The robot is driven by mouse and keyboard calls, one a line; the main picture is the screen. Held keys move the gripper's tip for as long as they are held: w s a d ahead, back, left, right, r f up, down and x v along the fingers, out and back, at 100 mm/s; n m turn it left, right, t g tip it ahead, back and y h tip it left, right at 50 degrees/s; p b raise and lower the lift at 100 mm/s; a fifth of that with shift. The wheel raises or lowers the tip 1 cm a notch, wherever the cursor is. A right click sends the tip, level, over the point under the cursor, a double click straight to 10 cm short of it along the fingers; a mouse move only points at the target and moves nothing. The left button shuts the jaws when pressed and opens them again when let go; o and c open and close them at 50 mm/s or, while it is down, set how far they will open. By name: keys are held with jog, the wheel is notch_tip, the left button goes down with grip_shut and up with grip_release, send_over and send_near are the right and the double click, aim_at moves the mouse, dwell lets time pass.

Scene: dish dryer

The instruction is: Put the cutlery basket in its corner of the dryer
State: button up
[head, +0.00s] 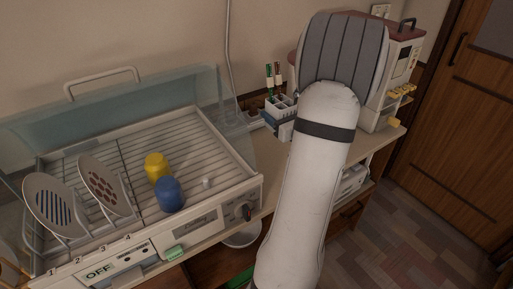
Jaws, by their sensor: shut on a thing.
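The cutlery basket (279,106) is a small white divided holder. It has a green handle and reddish-brown handles standing up in it. In the head view it is upright over the counter, to the right of the dryer (196,229). My gripper (286,128) shows only in part, at the near right side of the basket, and is shut on it. My wrist and arm hide the rest of the gripper. Whether the basket touches the counter cannot be told. The dryer's clear lid (150,110) stands open over its wire rack.
A blue cup (169,195), a yellow cup (156,167), two plates (52,203) (103,185) and a small white piece (207,182) are in the dryer. Its back right rack area is clear. A boxy appliance (390,75) stands behind my arm.

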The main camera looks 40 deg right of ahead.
jog(key=shift+f+b, duration=1.25)
jog(key=shift+b, duration=0.55)
notch_tip(320, 180, down, 10)
jog(key=shift+r+b, duration=0.15)
jog(key=shift+b, duration=0.6)
jog(key=o, duration=1.1)
